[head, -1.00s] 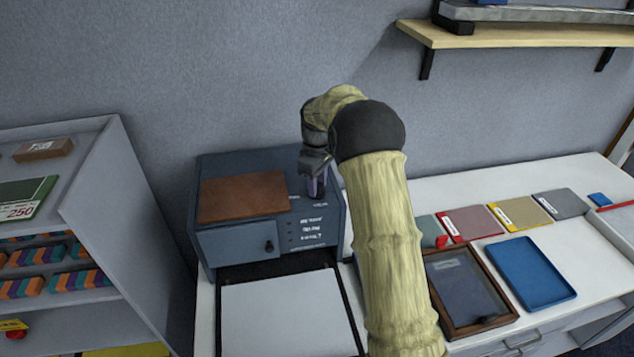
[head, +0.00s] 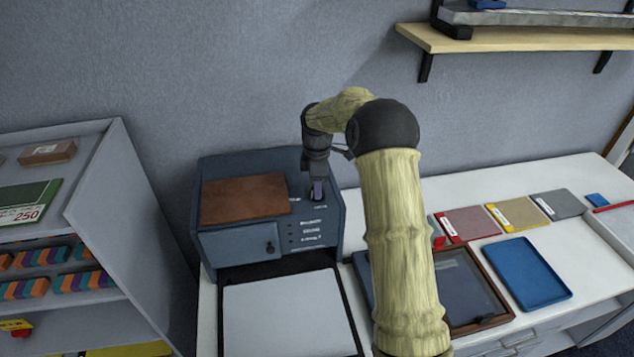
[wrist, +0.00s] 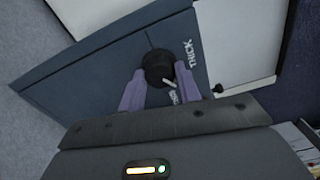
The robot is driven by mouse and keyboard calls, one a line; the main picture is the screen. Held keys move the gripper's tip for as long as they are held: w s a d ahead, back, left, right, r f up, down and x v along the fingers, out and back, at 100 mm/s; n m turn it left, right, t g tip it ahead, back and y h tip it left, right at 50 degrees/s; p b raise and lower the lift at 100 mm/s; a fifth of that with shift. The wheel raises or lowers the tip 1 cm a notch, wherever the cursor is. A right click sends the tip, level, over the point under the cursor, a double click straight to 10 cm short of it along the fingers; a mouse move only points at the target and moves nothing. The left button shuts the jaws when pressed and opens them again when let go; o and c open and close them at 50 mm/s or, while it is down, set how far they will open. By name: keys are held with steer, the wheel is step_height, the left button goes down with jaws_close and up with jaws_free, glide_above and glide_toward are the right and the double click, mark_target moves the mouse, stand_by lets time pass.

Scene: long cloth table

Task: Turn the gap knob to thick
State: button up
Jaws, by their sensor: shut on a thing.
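The gap knob (wrist: 157,66) is a small round black knob on the dark blue-grey machine (head: 330,225), seen in the wrist view. A pale pointer mark on the knob points toward its lower right. The word THICK is printed on the panel to the right of the knob, and another, partly hidden word lies below it. My gripper (wrist: 160,78) has its two purple fingers on either side of the knob and is shut on it. In the head view my gripper (head: 318,191) points down at the machine's top right, and the knob is hidden by the fingers.
A brown panel (head: 245,198) lies on the machine's top, left of my gripper. A white sheet (head: 288,315) lies in front of the machine. A wooden frame (head: 495,300), a blue tray (head: 527,273) and several coloured cards stand to the right. Grey shelves (head: 115,200) stand left.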

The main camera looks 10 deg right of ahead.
steer(key=n+p, duration=0.2)
steer(key=n, duration=0.3)
steer(key=shift+r+n, duration=0.15)
steer(key=shift+n, duration=0.15)
steer(key=n+p, duration=0.2)
steer(key=n, duration=0.3)
stand_by(0.4)
steer(key=o, duration=1)
steer(key=shift+c, duration=0.2)
step_height(320, 180, up, 17)
steer(key=b, duration=0.3)
steer(key=shift+b, duration=0.3)
